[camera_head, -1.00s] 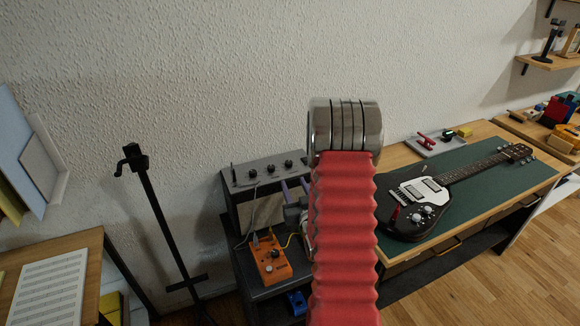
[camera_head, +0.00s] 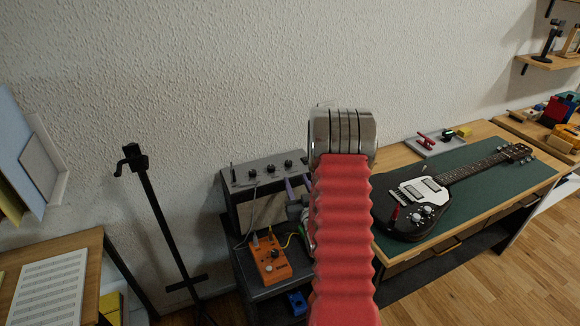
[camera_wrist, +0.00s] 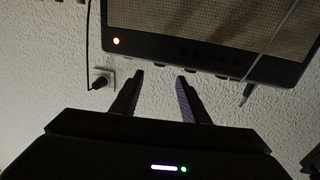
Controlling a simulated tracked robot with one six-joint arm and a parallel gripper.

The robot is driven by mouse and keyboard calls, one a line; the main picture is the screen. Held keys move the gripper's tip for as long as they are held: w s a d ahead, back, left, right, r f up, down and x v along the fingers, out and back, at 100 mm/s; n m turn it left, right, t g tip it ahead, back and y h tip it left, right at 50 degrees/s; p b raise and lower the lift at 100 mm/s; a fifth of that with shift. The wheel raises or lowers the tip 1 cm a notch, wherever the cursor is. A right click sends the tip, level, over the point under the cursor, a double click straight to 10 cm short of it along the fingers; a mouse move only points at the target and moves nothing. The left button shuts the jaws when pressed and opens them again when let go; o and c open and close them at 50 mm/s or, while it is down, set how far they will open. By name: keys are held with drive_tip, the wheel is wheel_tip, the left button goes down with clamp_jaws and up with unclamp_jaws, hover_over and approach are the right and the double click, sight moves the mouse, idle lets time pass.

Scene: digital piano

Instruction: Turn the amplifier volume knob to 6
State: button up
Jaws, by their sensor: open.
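The grey amplifier (camera_head: 240,176) stands on a dark stand against the wall in the head view, with a row of dark knobs (camera_head: 270,168) along its sloping top panel. My gripper (camera_head: 298,188) is just right of the amplifier's front, partly hidden behind my red arm sleeve. In the wrist view the amplifier (camera_wrist: 200,35) appears upside down, with an orange light and several knobs (camera_wrist: 194,68) on its edge. My gripper (camera_wrist: 160,78) is open there, its two fingers pointing toward the knob edge with nothing between them. Contact with a knob cannot be told. The number setting is unreadable.
An orange pedal (camera_head: 271,262) with cables sits in front of the amplifier. A dark guitar (camera_head: 412,212) lies on the green mat (camera_head: 470,180) to the right. A black stand (camera_head: 160,220) rises at left. A wall socket with a plug (camera_wrist: 102,80) shows in the wrist view.

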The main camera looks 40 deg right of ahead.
sight(290, 164)
drive_tip(key=x, duration=1)
drive_tip(key=shift+d, duration=0.1)
drive_tip(key=c, duration=1)
drive_tip(key=shift+d+n+y, duration=0.1)
drive_tip(key=shift+n+y, duration=0.2)
drive_tip(key=shift+y, duration=0.1)
drive_tip(key=shift+s+d+n+t+y, duration=0.15)
drive_tip(key=shift+n+t+y, duration=0.65)
drive_tip(key=shift+n+y, duration=0.85)
drive_tip(key=shift+m+y, duration=0.25)
drive_tip(key=shift+y, duration=0.2)
drive_tip(key=o, duration=1)
